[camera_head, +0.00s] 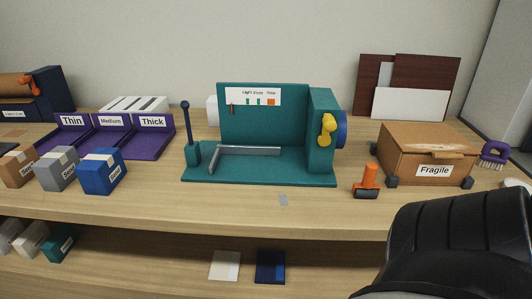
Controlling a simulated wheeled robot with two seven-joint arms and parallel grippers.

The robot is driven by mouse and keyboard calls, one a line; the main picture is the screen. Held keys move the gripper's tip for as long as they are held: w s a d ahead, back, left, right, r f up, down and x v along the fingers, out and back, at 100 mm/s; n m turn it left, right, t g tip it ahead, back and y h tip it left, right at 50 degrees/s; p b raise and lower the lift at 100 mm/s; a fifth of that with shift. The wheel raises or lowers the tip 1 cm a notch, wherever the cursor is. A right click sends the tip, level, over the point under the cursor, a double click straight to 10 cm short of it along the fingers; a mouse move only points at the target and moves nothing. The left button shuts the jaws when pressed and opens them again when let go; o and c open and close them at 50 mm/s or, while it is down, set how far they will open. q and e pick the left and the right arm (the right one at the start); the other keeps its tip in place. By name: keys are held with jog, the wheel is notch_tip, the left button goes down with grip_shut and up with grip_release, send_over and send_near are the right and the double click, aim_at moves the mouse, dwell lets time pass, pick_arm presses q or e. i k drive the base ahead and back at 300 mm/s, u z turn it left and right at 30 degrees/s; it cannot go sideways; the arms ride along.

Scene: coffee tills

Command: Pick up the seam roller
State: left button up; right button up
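The likely seam roller (370,177) has an upright orange handle and a dark, wide foot. It stands on the wooden table, right of the teal machine and just left of the Fragile box. A large black link of my own arm fills the lower right corner, in front of and to the right of the roller. The roller is not covered by it. Neither gripper's fingers show in this view.
The teal machine (262,115) with a yellow knob stands mid-table. The cardboard Fragile box (428,150) has dark corner pieces; a purple brush (494,154) lies right of it. Purple trays (113,137) and small boxes (102,172) are at left. The table's front centre is mostly clear.

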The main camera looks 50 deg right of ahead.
aim_at(367, 188)
jog(key=u, duration=0.55)
jog(key=k, duration=0.9)
jog(key=z, duration=1.7)
